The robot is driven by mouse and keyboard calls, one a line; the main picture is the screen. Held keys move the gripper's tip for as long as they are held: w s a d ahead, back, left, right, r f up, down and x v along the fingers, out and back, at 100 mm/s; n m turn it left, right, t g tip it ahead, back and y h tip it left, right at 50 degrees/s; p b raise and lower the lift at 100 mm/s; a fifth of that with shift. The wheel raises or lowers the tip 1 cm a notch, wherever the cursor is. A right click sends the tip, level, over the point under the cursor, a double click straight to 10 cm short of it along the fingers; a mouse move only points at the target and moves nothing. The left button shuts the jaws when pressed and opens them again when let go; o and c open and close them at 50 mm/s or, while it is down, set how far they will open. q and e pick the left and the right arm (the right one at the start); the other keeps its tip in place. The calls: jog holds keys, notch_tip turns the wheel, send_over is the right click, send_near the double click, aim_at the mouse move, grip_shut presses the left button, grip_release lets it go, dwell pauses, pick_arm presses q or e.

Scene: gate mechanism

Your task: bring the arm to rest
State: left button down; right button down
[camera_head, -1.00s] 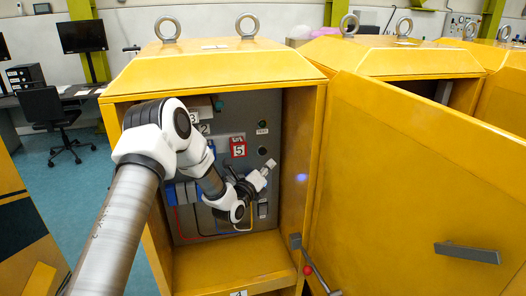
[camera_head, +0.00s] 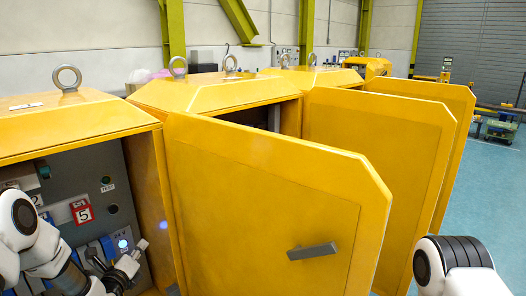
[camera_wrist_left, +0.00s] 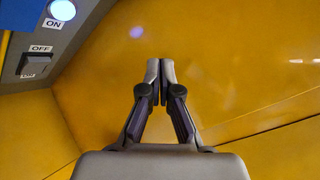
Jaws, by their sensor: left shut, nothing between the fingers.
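My left arm reaches into the open yellow cabinet (camera_head: 80,128) at the left of the head view. Its left gripper (camera_head: 137,255) is inside the cabinet, near the right side of the grey panel (camera_head: 75,180). In the wrist view the left gripper's fingertips (camera_wrist_left: 160,70) meet, with nothing between them, in front of a yellow surface. A lit round lamp (camera_wrist_left: 62,10) labelled ON and a switch (camera_wrist_left: 38,64) below the OFF label show at the upper left there. My right arm (camera_head: 455,265) shows at the lower right of the head view; its gripper is out of frame.
The cabinet's open yellow door (camera_head: 260,190) with a grey handle (camera_head: 313,251) stands right of my left gripper. More yellow cabinets with open doors (camera_head: 380,150) stand behind it. Open blue-green floor (camera_head: 495,190) lies at the far right.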

pick_arm(q)
jog(key=s+d+f+g, duration=0.1)
jog(key=s+d+f, duration=0.1)
jog(key=f, duration=0.2)
jog(key=s+d+f+g, duration=0.1)
jog(key=s+d+f, duration=0.1)
jog(key=d+f, duration=0.1)
jog(key=s+d+f+g+h, duration=0.1)
jog(key=s+d+f+g, duration=0.1)
jog(key=f, duration=0.3)
jog(key=shift+s+d+f+n, duration=0.3)
jog(key=shift+s+d+f, duration=0.1)
jog(key=shift+s+d, duration=0.15)
jog(key=s+d+f+n+g, duration=0.5)
jog(key=s+f, duration=0.4)
jog(key=s, duration=0.3)
jog(key=s+f+n+g, duration=0.2)
jog(key=s+n+g, duration=0.2)
jog(key=s+n, duration=0.6)
jog(key=s+f+n+g+y+b, duration=0.1)
jog(key=s+n+g, duration=0.3)
jog(key=s+n, duration=0.7)
jog(key=s+f, duration=0.1)
jog(key=s, duration=0.2)
jog(key=shift+s+d+n, duration=0.2)
jog(key=shift+d+n, duration=0.1)
jog(key=shift+d, duration=0.1)
